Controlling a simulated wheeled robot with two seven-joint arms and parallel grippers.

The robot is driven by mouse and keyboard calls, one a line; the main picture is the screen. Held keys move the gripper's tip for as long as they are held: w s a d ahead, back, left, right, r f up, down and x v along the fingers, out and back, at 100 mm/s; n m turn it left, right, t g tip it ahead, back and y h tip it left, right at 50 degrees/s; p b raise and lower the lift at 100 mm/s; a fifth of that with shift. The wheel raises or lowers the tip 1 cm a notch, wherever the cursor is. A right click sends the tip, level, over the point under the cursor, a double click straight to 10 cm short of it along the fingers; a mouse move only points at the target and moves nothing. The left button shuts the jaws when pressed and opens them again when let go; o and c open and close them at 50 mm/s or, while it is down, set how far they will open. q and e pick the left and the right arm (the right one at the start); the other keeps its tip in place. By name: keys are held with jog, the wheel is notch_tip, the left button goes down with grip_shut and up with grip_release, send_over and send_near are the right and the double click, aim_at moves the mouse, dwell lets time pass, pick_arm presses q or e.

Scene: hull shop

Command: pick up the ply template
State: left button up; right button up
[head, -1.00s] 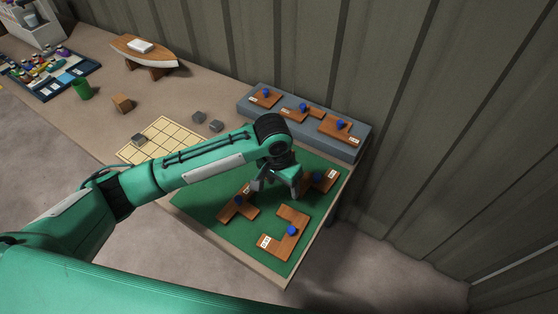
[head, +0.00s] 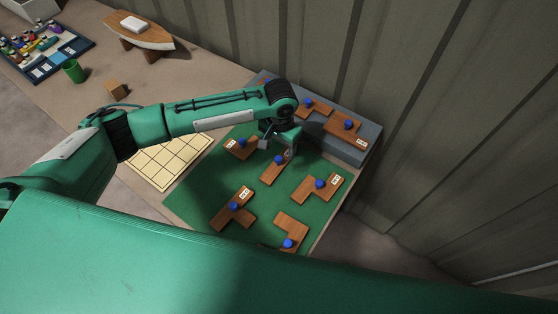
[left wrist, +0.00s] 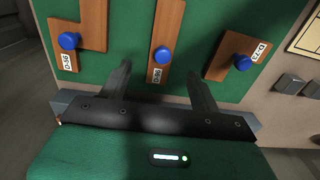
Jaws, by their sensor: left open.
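Several wooden ply templates with blue knobs lie on a green mat (head: 264,215). My left gripper (head: 278,151) is open above the mat's far part. In the left wrist view its spread fingers (left wrist: 157,76) point at a narrow template (left wrist: 168,22), whose knob shows between them; I cannot tell the gap above it. This strip also shows in the head view (head: 273,170). An L-shaped template (left wrist: 93,22) is to its left in the wrist view, and another template (left wrist: 232,48) to its right. My right gripper is out of view.
A raised grey block (head: 357,156) at the far edge holds more templates (head: 314,108), close to the corrugated wall (head: 430,100). A cream grid board (head: 160,165) lies left of the mat. A model boat (head: 142,32), green cup (head: 73,71) and brown block (head: 115,89) stand farther left.

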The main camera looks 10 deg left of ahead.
aim_at(279, 157)
pick_arm(q)
notch_tip(279, 157, down, 3)
jog(key=shift+w+r, duration=0.1)
jog(key=shift+r, duration=0.1)
jog(key=shift+f, duration=0.35)
jog(key=shift+w+a+f+p, duration=0.1)
jog(key=shift+f+p, duration=0.45)
jog(key=shift+p, duration=0.05)
notch_tip(279, 157, down, 3)
jog(key=shift+w+f+p, duration=0.1)
jog(key=shift+f+p, duration=0.1)
jog(key=shift+p, duration=0.35)
jog(key=shift+f, duration=0.4)
jog(key=c, duration=1.1)
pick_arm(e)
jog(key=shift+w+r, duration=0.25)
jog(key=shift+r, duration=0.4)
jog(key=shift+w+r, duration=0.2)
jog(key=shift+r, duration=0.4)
